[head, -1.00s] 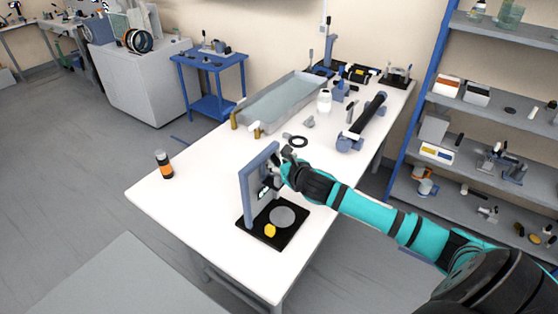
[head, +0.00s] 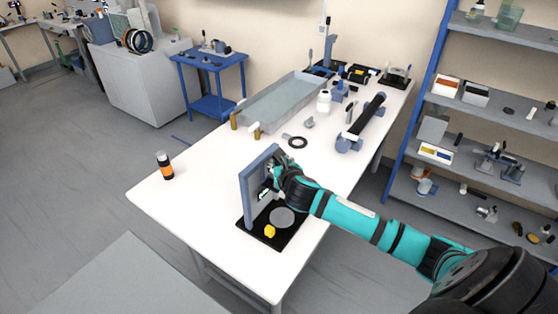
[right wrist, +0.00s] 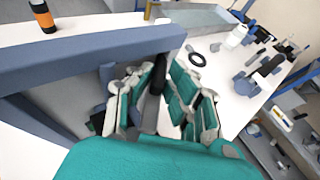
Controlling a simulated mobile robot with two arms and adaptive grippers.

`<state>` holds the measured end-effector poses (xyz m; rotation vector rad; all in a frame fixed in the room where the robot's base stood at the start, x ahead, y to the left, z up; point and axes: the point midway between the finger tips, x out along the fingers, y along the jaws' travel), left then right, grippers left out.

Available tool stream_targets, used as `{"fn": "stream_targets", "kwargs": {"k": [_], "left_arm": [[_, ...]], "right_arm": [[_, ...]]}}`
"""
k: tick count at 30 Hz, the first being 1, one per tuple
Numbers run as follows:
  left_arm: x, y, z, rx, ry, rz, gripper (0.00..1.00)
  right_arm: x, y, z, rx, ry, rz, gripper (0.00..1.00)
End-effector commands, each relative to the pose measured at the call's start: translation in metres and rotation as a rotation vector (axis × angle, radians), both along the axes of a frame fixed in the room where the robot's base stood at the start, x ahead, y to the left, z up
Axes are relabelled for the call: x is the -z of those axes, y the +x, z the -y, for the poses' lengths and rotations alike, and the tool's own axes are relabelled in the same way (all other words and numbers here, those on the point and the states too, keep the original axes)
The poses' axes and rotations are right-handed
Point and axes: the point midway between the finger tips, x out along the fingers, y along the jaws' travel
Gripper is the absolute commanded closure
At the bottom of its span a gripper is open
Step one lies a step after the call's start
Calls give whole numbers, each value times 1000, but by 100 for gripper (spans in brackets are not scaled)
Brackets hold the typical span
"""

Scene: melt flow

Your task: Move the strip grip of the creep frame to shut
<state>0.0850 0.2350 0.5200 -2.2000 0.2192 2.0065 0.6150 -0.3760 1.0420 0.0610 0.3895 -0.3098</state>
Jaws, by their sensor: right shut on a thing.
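The creep frame (head: 246,200) stands at the near end of the white table, a blue-grey upright arch on a black base with a grey disc and a yellow piece. My right gripper (head: 276,168) is at the upper inside of the arch. In the right wrist view its fingers (right wrist: 160,95) are closed around a dark rod-like part (right wrist: 156,82), seemingly the handle of the strip grip. The arch's blue-grey bar (right wrist: 90,55) crosses that view beside the fingers. The rest of the strip grip is mostly hidden by my gripper. My left gripper is not in view.
An orange-and-black bottle (head: 165,165) stands left of the frame. A black ring (head: 298,142), a long bath (head: 275,103) and a black tube on blue supports (head: 368,118) are farther back. Shelves (head: 470,110) stand on the right.

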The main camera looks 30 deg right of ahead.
Motion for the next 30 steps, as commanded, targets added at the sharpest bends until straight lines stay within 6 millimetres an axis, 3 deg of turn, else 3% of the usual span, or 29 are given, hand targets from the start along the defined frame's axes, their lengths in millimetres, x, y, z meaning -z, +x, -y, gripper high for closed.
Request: {"fn": "stream_targets", "kwargs": {"k": [1, 4, 16, 17, 21, 30], "left_arm": [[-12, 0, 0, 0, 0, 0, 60], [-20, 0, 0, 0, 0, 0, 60], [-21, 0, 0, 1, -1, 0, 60], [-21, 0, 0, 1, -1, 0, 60], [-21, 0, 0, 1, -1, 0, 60], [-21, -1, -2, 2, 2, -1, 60]], "right_arm": [[-4, 1, -4, 52, 8, -4, 100], [-4, 1, -4, 150, 7, -3, 100], [0, 1, -3, 213, 4, 1, 100], [0, 1, -3, 213, 4, 1, 81], [0, 0, -3, 213, 2, 1, 63], [-1, -1, -3, 213, 2, 1, 63]]}}
